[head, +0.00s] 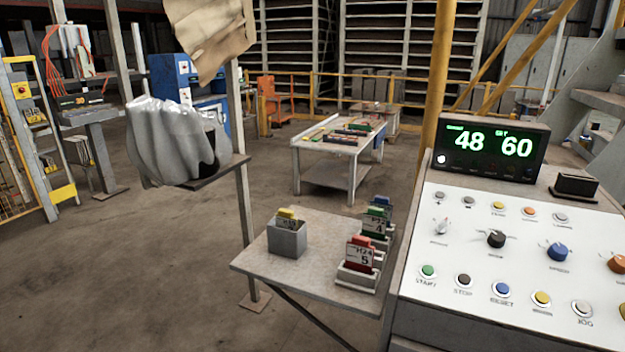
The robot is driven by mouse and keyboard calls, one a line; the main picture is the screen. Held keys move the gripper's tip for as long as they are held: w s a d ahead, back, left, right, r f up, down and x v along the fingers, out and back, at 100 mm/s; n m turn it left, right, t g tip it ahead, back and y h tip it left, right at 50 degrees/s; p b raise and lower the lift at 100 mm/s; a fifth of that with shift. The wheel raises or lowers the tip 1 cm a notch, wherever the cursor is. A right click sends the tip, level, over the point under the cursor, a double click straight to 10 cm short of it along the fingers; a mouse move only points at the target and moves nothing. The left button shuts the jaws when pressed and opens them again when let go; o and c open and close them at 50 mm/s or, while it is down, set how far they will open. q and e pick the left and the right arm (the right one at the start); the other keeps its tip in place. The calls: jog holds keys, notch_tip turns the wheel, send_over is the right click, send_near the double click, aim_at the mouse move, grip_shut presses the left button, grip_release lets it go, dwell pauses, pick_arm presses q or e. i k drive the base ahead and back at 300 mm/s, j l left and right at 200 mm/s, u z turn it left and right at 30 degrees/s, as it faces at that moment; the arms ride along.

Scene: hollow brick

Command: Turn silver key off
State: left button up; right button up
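A sloped white control panel (470,260) fills the right side of the head view. A small silver key-like switch (441,227) sits at the left end of its row of knobs; its exact turn position is too small to tell. A black knob (496,239), a blue knob (557,252) and an orange knob (618,263) stand to its right in the same row. Neither of my grippers shows in the view, and nothing touches the panel.
A display (490,147) reading 48 and 60 tops the panel. Coloured buttons line it, including a green one (428,271). A small table (325,225) with card holders adjoins its left side. A plastic-wrapped bundle (175,140) stands left. Floor at lower left is clear.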

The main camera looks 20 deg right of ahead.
aim_at(440, 229)
jog(key=z, duration=1.85)
jog(key=k+j+z, duration=0.25)
jog(key=z, duration=0.15)
jog(key=j, duration=0.1)
